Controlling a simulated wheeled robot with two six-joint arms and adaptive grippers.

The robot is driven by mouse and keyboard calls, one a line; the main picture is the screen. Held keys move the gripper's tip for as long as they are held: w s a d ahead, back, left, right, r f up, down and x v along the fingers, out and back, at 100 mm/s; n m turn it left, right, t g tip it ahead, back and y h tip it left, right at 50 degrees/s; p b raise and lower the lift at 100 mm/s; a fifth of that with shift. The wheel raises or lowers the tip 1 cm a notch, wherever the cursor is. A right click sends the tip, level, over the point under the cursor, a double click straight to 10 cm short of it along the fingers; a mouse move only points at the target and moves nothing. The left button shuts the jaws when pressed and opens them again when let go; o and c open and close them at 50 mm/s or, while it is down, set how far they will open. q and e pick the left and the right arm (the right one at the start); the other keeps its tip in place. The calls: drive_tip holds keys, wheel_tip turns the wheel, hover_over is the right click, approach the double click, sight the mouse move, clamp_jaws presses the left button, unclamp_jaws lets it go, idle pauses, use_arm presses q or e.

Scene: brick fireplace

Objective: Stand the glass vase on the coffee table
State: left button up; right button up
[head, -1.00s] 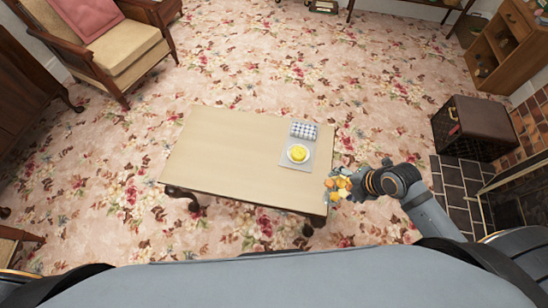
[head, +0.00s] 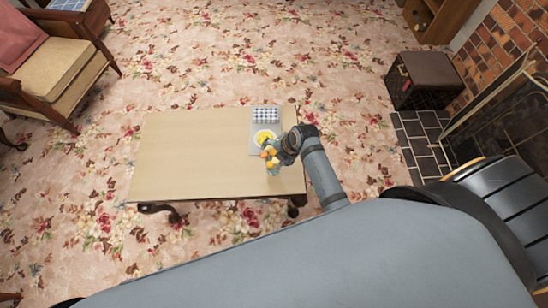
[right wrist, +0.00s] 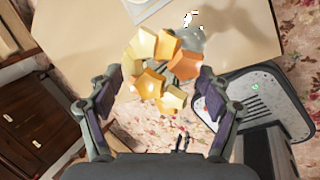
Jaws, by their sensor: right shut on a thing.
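The glass vase appears as a small cluster of orange and yellow flowers (head: 269,157) at my right gripper (head: 283,152). In the right wrist view the flowers (right wrist: 158,68) fill the space between the fingers, and a grey, glassy shape with bright glints shows behind them. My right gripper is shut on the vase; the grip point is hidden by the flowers. The coffee table (head: 190,160) has a pale top, and the vase is over its right end. I cannot tell whether the vase touches the top. My left gripper is not in view.
A grey mat (head: 256,149) on the table's right end holds a white plate with yellow food (head: 264,137) and a checked cloth (head: 265,115), close to the vase. The table's left and middle are bare. An armchair (head: 55,75) and a dark box (head: 425,80) stand apart.

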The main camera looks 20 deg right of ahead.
drive_tip(key=f, duration=0.3)
drive_tip(key=shift+w+a+f+b, duration=0.15)
drive_tip(key=shift+w+f+b, duration=0.05)
drive_tip(key=shift+f+b, duration=0.1)
drive_tip(key=o, duration=1.8)
drive_tip(key=shift+s, duration=0.1)
drive_tip(key=shift+r, duration=0.1)
drive_tip(key=p+v, duration=0.1)
drive_tip(key=v, duration=1.1)
drive_tip(key=shift+p, duration=0.35)
